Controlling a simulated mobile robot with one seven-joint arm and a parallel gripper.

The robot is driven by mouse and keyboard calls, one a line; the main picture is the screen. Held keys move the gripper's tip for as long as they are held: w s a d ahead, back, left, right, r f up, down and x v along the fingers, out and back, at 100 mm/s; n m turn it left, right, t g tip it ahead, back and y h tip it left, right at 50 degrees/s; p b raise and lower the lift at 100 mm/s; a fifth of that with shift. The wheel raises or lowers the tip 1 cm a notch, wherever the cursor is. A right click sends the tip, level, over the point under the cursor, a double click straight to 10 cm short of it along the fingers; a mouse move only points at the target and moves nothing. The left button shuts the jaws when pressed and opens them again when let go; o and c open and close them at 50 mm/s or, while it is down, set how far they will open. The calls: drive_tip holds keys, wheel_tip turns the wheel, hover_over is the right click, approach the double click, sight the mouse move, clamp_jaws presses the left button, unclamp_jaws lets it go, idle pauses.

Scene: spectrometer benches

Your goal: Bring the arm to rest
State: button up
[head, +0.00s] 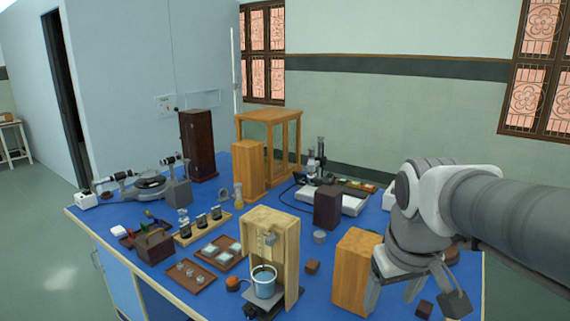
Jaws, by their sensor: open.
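My arm (520,218) reaches in from the right edge of the head view. My gripper (414,300) points down over the right front part of the blue-topped bench (215,289). Its two fingers are spread wide apart with nothing visible between them. The left finger overlaps a wooden block (352,268) in the picture; I cannot tell whether they touch. My gripper hides part of the bench's right side.
A wooden stand (290,245) with a grey-blue bucket (264,284) is left of the wooden block. A dark box (327,207), a microscope-like instrument (317,160), a wooden frame (270,117) and a spectrometer (150,184) stand further back.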

drive_tip(key=s+a+m+t, duration=0.1)
drive_tip(key=s+a+t, duration=0.1)
drive_tip(key=s, duration=0.6)
drive_tip(key=shift+s+a+f+m+y, duration=0.15)
drive_tip(key=shift+m+y, duration=0.15)
drive_tip(key=shift+m, duration=0.1)
